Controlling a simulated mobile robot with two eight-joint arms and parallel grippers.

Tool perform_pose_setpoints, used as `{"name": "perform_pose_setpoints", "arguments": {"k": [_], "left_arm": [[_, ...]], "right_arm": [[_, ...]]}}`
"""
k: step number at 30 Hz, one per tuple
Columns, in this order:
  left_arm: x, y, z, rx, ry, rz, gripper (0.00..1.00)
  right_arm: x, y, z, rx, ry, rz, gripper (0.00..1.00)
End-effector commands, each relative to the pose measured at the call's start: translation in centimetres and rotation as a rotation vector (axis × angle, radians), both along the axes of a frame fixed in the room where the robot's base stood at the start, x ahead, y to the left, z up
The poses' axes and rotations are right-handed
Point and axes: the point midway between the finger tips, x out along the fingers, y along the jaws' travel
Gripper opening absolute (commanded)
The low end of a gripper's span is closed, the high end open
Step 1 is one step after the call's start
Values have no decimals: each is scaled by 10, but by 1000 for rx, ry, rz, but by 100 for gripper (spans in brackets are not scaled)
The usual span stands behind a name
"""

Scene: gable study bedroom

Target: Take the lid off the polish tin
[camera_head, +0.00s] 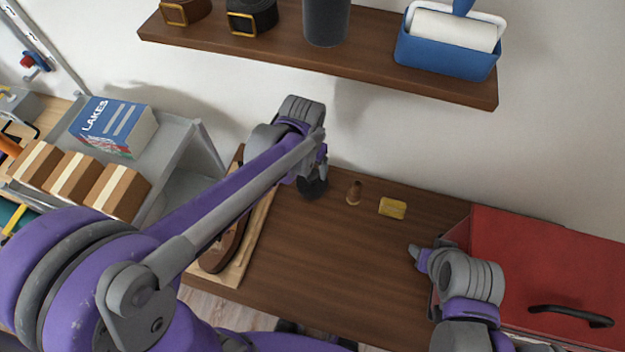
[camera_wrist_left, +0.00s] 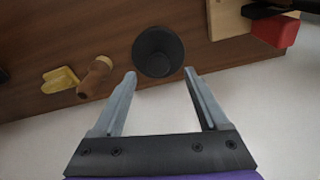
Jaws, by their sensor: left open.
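A round black tin (camera_head: 314,188), which looks like the polish tin, stands on the brown wooden tabletop near the wall. In the left wrist view the tin (camera_wrist_left: 150,50) is a dark disc with a smaller round part in its middle; I cannot tell lid from body. My left gripper (camera_head: 322,165) is over the tin. In the left wrist view its two fingers (camera_wrist_left: 159,73) are spread with nothing held between them, and the tin lies just beyond their tips. My right gripper (camera_head: 416,252) is low over the right of the tabletop, its jaws too small to read.
A wooden-handled item (camera_head: 354,193) and a yellow block (camera_head: 392,208) stand right of the tin. A board with a brown shoe-like object (camera_head: 222,250) lies left. A wall shelf (camera_head: 360,65) hangs above; a red box (camera_head: 540,260) is at right.

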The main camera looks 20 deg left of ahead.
Motion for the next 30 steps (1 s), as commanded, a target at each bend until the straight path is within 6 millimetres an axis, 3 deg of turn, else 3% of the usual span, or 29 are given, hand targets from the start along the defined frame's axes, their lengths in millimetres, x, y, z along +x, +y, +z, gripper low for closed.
{"name": "perform_pose_setpoints", "arguments": {"k": [10,19,30], "left_arm": [[4,-3,-46,0,0,1,76],[4,-3,-51,0,-1,1,76],[4,-3,-51,0,-1,1,12]], "right_arm": [[-1,0,-7,0,2,0,50],[-1,0,-7,0,2,0,50],[-1,0,-7,0,2,0,50]]}}
